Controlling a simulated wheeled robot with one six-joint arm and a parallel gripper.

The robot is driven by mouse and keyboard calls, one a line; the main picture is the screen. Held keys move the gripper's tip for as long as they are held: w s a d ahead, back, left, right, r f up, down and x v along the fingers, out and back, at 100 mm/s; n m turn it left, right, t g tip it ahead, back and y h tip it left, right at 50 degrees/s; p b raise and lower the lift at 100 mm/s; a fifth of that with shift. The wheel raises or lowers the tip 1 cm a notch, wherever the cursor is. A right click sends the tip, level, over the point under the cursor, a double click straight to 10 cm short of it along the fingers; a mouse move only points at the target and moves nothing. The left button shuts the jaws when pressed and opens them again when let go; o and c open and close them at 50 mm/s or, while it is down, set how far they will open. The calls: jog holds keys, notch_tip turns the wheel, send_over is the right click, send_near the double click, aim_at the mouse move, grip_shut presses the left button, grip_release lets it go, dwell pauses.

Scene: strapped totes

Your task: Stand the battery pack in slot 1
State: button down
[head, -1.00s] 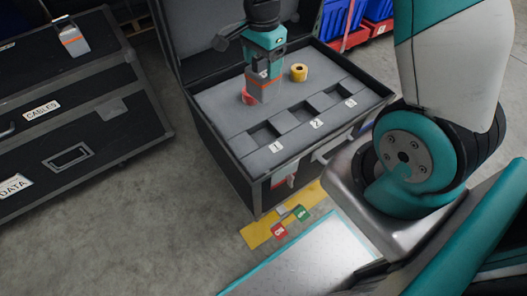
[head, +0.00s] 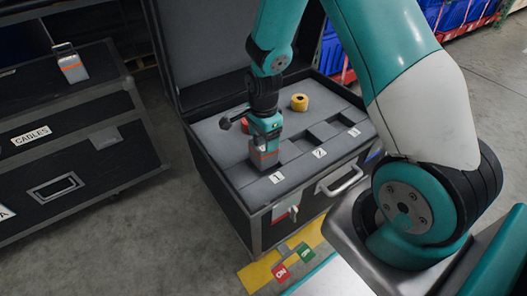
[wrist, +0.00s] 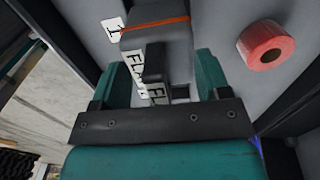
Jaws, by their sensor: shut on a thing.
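My gripper (head: 267,128) points down and is shut on the battery pack (head: 264,154), a grey block with an orange band. The pack is upright at slot 1, just behind the "1" label (head: 277,177). Its lower end covers the slot opening, and I cannot tell how deep it sits. In the wrist view the pack (wrist: 158,42) is between the two teal fingers, beside the "1" label (wrist: 113,28). Slots 2 (head: 296,145) and 3 (head: 323,130) look empty.
A red tape roll (wrist: 265,45) lies close to my gripper, with a yellow roll (head: 299,102) farther back. The open case lid stands behind. A similar orange-banded pack (head: 73,67) stands on a black case at left.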

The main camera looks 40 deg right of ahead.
aim_at(263, 141)
jog(key=shift+f+b, duration=0.7)
jog(key=shift+f, duration=1.5)
jog(key=shift+f, duration=0.2)
jog(key=shift+c, duration=0.5)
grip_release()
notch_tip(263, 141, up, 12)
jog(key=p, duration=0.4)
jog(key=shift+f, duration=0.1)
jog(key=s+a+r+n+y, duration=0.2)
jog(key=s+a+r+n, duration=0.5)
jog(key=a+r+n, duration=0.5)
jog(key=s+a+r+n+y, duration=0.1)
jog(key=s+a+r+n, duration=0.1)
jog(key=s+r+n, duration=0.2)
jog(key=s+a+r+n+y, duration=0.1)
jog(key=s+a+r+n, duration=0.2)
jog(key=s+n, duration=0.6)
notch_tip(263, 141, up, 2)
jog(key=shift+s, duration=0.45)
